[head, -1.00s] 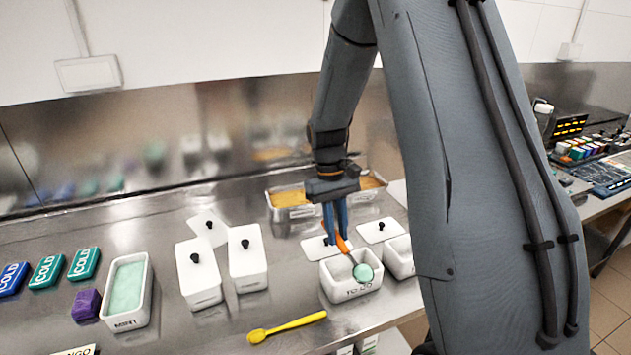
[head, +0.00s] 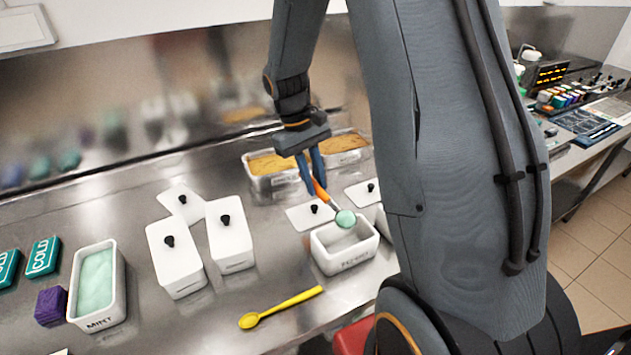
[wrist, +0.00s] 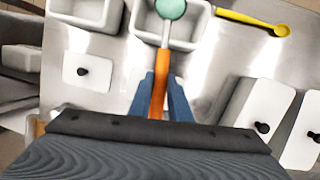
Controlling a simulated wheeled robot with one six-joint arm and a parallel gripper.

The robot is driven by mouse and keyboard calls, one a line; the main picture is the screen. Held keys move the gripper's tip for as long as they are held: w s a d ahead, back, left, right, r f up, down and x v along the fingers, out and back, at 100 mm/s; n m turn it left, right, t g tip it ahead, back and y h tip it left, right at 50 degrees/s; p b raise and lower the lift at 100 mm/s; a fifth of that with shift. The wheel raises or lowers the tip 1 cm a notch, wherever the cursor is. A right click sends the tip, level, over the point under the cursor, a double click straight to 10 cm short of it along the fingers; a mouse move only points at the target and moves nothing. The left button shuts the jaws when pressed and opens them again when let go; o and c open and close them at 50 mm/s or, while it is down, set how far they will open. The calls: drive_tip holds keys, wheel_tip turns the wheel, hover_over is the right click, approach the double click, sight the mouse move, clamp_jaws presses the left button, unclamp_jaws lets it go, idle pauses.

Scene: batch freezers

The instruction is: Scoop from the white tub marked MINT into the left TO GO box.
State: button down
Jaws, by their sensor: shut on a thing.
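My gripper (head: 312,172) is shut on the orange handle of a scoop (head: 320,194). The scoop's head carries mint-green ice cream (head: 345,219) and is over the left TO GO box (head: 331,262), a white open box whose visible floor is bare. In the wrist view the orange handle (wrist: 157,98) runs between my blue fingers, with the green scoop load (wrist: 170,8) over the box. The white tub marked MINT (head: 103,320) stands open at the left, filled with pale green. The right TO GO box (wrist: 87,13) is mostly hidden by my arm in the head view.
Two white lidded tubs (head: 175,263) (head: 231,241) stand between the MINT tub and the box. A yellow spoon (head: 283,306) lies in front. Loose lids (head: 309,214) (head: 364,194) lie behind the boxes. Metal pans of orange food (head: 272,166) stand at the back. A purple block (head: 51,306) sits beside the MINT tub.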

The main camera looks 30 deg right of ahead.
drive_tip(key=shift+s+a+f+m+t+h+b, duration=0.15)
drive_tip(key=shift+a+f+m+h+b, duration=0.35)
drive_tip(key=shift+h+b, duration=2)
drive_tip(key=shift+a+f+m+t+h+b, duration=0.1)
drive_tip(key=shift+a+f+m+h+b, duration=0.35)
drive_tip(key=shift+h+b, duration=2)
drive_tip(key=shift+s+a+f+m+t+h+b, duration=0.2)
drive_tip(key=shift+a+f+h+b, duration=0.5)
drive_tip(key=shift+h+b, duration=1.8)
drive_tip(key=shift+w+y+b, duration=0.15)
drive_tip(key=shift+y+b, duration=0.2)
drive_tip(key=shift+b, duration=0.1)
drive_tip(key=shift+b, duration=0.95)
